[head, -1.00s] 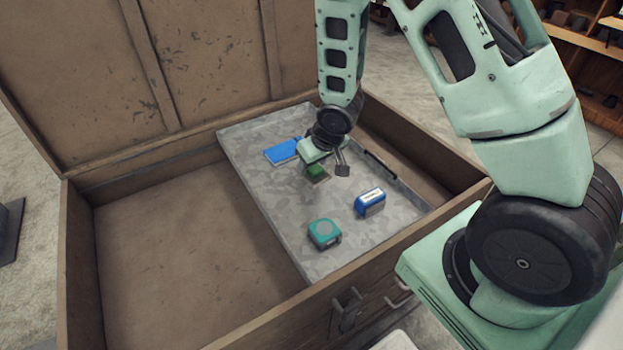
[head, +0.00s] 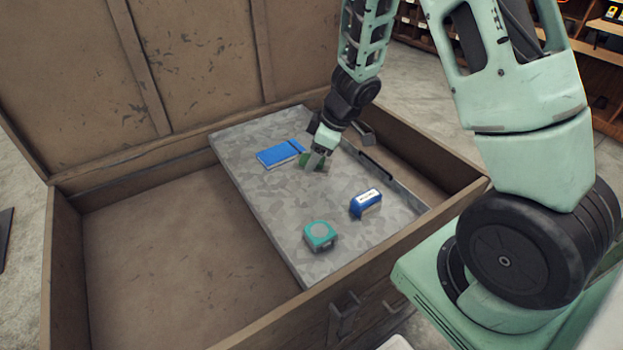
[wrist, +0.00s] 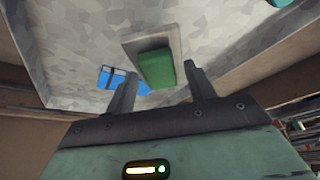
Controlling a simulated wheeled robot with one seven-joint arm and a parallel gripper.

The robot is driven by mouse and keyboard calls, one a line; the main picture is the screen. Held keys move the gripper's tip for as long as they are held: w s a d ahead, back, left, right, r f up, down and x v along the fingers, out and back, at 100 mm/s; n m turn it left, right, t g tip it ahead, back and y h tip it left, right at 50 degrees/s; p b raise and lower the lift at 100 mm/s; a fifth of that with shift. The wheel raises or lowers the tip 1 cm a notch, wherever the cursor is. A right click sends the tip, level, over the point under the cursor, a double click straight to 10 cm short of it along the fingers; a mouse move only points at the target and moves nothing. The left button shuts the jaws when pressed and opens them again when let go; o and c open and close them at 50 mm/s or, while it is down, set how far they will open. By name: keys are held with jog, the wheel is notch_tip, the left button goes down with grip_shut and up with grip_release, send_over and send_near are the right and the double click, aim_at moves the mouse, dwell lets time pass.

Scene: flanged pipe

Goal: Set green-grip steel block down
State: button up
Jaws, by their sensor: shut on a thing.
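The green-grip steel block (wrist: 157,68) has a green grip on a flat grey steel plate. In the wrist view it lies between the two fingers of my gripper (wrist: 161,88). In the head view the block (head: 304,158) is partly hidden by my gripper (head: 316,161), which is shut on it near the back of the grey tray (head: 265,190). The block is at or close to the tray's surface; I cannot tell whether its plate touches.
A blue notebook (head: 277,155) lies just left of the block. A blue box with a white label (head: 366,204) and a teal tape measure (head: 320,235) stand nearer the front. The tray sits in an open wooden chest (head: 62,235), whose left part is empty.

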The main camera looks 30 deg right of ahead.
jog(key=shift+f+b, duration=1.45)
jog(key=shift+f, duration=1.5)
jog(key=shift+f, duration=0.2)
jog(key=o, duration=1.3)
